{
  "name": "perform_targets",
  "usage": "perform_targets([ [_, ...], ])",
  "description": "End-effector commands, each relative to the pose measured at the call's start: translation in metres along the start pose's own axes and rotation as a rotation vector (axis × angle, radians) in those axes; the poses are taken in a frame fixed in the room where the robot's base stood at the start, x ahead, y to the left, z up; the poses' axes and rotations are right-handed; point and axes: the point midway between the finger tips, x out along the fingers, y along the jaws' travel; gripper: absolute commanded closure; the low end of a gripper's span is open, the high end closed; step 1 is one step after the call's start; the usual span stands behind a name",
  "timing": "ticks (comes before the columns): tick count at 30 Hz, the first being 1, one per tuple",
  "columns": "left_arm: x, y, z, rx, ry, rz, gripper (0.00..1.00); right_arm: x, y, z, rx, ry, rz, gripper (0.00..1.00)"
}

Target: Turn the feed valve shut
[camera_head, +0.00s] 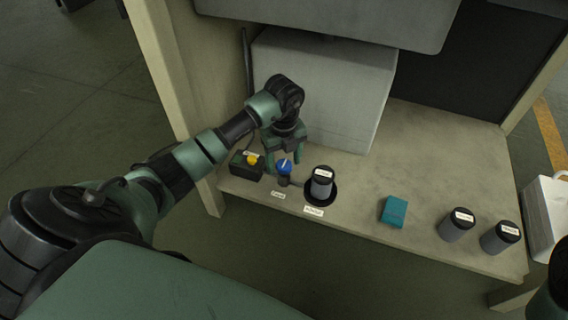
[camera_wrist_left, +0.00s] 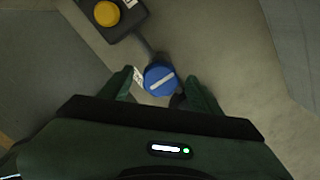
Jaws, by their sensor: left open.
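The feed valve (camera_head: 285,166) is a small blue round knob with a white bar on top, near the front edge of the bench. It also shows in the left wrist view (camera_wrist_left: 160,79), with its white bar lying slantwise. My left gripper (camera_head: 284,160) is open above the valve, with its fingers on either side of the knob. In the left wrist view, the fingertips (camera_wrist_left: 160,84) flank the knob; I cannot tell whether they touch it. My right gripper is not in view.
A dark box with a yellow button (camera_head: 252,160) stands just left of the valve. A labelled canister (camera_head: 321,184) in a black holder stands right of it. A teal block (camera_head: 394,211) and two more canisters (camera_head: 457,225) stand farther right. A large grey box (camera_head: 335,88) stands behind.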

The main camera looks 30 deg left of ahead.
Motion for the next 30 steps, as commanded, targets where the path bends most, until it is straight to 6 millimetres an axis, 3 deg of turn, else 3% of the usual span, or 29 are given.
perform_targets([
  [8,0.001,0.000,0.000,0.001,0.000,-0.001,0.40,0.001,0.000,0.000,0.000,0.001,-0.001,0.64],
  [12,0.001,0.000,0.000,0.001,0.001,-0.001,0.79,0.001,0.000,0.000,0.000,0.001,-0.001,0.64],
  [15,0.001,0.000,0.000,0.001,0.001,-0.001,0.99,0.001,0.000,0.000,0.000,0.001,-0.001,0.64],
  [26,-0.002,0.000,0.000,0.070,0.000,0.001,0.99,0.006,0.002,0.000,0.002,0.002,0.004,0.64],
  [30,-0.004,0.001,0.001,0.155,0.000,0.003,0.99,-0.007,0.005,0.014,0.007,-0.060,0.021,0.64],
])
